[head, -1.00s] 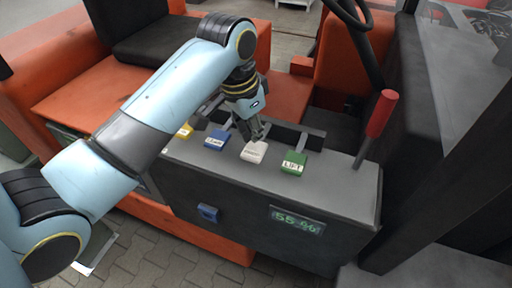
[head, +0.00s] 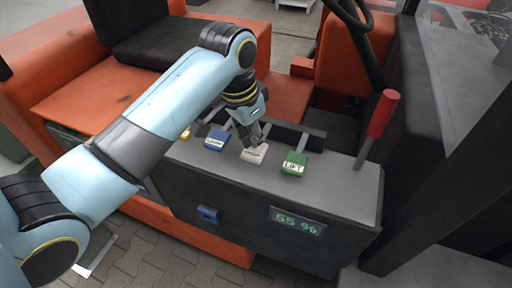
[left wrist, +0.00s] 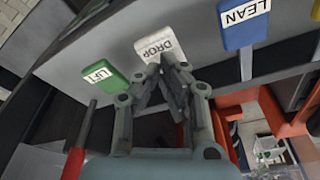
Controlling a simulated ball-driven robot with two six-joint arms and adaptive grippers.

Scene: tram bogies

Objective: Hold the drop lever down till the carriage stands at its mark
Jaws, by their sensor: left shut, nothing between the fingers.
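The white drop lever (head: 256,155) stands between the blue and green levers on the grey console (head: 335,185). Its DROP label reads upside down in the left wrist view (left wrist: 158,45). My left gripper (head: 256,146) is shut and empty, its fingertips at the top of the white lever and seeming to touch it. In the left wrist view the closed fingertips (left wrist: 168,62) lie at the lever's edge. The carriage and its mark are not clearly visible. My right gripper is not in view.
The green LIFT lever (head: 294,162) is close on the right, the blue LEAN lever (head: 215,140) on the left. A red-handled lever (head: 380,115) stands upright at the console's right end. A display (head: 298,221) on the front reads 55 %.

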